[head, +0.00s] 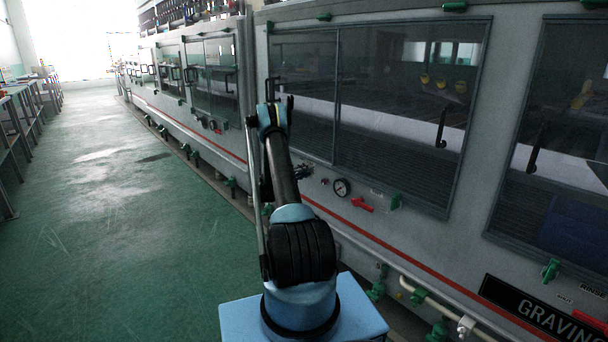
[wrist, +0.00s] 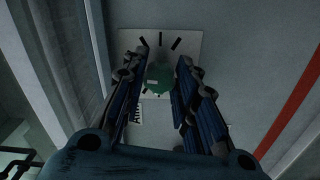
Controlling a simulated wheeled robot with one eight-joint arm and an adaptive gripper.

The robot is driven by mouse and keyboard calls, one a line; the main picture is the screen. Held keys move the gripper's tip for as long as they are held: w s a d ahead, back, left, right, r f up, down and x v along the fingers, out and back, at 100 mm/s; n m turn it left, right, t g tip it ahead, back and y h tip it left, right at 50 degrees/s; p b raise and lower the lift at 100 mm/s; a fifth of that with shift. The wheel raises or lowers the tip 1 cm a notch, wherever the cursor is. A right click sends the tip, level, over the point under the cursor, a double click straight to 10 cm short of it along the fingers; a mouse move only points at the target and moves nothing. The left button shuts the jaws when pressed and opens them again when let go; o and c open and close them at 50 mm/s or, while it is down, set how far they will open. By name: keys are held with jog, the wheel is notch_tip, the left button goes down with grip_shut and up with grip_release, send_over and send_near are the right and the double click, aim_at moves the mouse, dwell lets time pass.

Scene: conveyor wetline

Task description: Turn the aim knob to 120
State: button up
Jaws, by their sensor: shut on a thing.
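The green aim knob (wrist: 158,77) is in the upper middle of the wrist view, on a pale square dial plate (wrist: 190,40) with several dark tick marks. A small dark-lettered label (wrist: 138,116) sits beside the plate. My gripper (wrist: 157,70) has its two dark blue, jointed fingers on either side of the knob and is shut on it. The fingers hide parts of the plate. I cannot read tick numbers or tell which way the knob points. In the head view my arm hides the knob and I cannot make out the fingers.
The long grey machine wall with large windows (head: 400,110) runs along the right. A round gauge (head: 341,188), a red arrow-shaped part (head: 362,204) and green valves (head: 551,270) stand out from it. The green floor (head: 110,210) at left is open.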

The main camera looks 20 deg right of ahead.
jog(key=shift+f, duration=0.15)
dwell(0.3)
jog(key=o, duration=1.1)
jog(key=v, duration=1.2)
